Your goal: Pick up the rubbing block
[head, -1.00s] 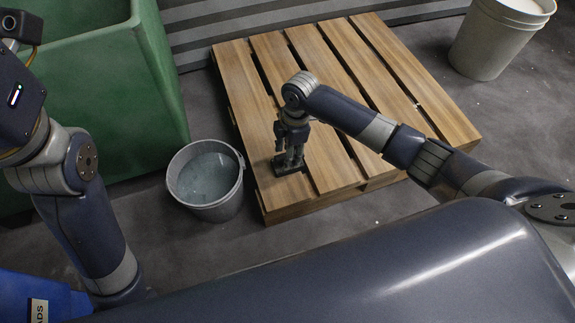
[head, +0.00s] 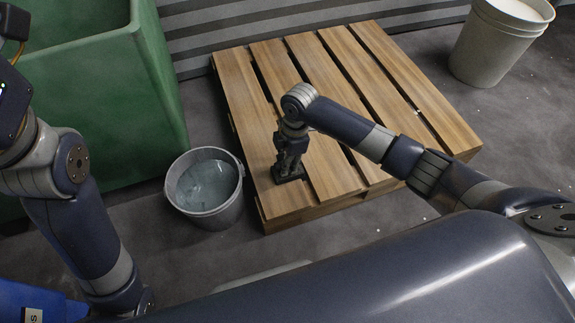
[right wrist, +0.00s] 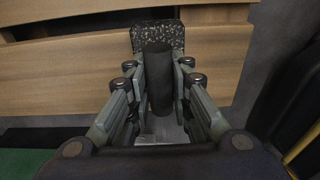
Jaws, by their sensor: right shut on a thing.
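The rubbing block (head: 288,177) is a small dark block at the front of the wooden pallet (head: 345,165). In the right wrist view it shows a speckled dark base (right wrist: 157,38) and a thick dark round handle (right wrist: 158,85). My right gripper (head: 291,160) points down over the block. In the right wrist view its fingers (right wrist: 158,78) stand on both sides of the handle, shut on it. The block appears to rest on the boards; I cannot tell if there is a gap under it. My left arm shows at the left; its gripper is out of view.
A grey bucket (head: 205,214) of bluish liquid stands just left of the pallet. A green bin (head: 125,110) stands behind it. A pale pail (head: 490,55) stands at the far right. Most of the pallet top is bare.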

